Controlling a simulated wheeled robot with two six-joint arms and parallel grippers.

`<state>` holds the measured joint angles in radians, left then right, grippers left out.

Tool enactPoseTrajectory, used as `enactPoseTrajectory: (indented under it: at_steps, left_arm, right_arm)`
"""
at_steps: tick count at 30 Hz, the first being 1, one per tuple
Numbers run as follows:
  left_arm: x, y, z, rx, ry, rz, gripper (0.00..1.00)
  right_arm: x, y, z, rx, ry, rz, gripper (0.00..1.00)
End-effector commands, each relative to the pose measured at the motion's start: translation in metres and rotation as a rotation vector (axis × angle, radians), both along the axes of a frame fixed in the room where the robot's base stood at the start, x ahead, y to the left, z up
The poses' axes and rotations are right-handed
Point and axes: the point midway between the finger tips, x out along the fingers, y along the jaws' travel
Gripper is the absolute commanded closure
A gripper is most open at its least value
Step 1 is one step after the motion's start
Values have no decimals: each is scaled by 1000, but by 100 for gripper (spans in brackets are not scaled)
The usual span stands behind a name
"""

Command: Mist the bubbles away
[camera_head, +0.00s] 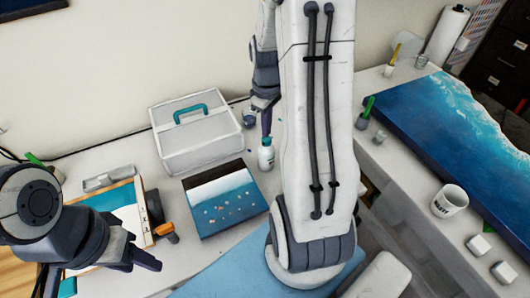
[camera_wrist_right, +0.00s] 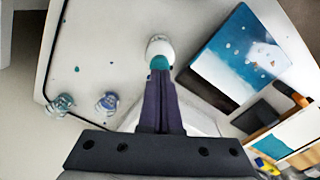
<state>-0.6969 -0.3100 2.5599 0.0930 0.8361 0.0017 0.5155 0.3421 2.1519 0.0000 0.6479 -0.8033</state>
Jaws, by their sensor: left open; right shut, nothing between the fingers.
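A small painted panel (camera_head: 218,205), dark blue with a pale blue and white band, lies on the white table. Several small pale and brownish spots (camera_head: 222,213) dot its blue part. It also shows in the right wrist view (camera_wrist_right: 222,72). My left gripper (camera_head: 147,257) is open and empty at the lower left.
A white case with a teal handle (camera_head: 200,148) stands behind the panel. A framed picture (camera_head: 118,220) and orange-and-black tool (camera_head: 162,228) lie left. A blue mat (camera_head: 225,275) lies in front. Right, another table holds a large sea painting (camera_head: 435,130) and a mug (camera_head: 449,201).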

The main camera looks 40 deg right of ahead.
Motion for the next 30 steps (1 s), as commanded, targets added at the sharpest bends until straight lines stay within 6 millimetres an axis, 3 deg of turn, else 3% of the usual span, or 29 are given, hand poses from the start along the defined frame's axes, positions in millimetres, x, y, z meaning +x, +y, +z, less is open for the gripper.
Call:
enactPoseTrajectory:
  at_steps: [17,30]
  left_arm:
    - [0,0,-1,0,0,0,50]
    - [0,0,-10,0,0,0,50]
  right_arm:
    - [0,0,-1,0,0,0,100]
    - [0,0,-13,0,0,0,100]
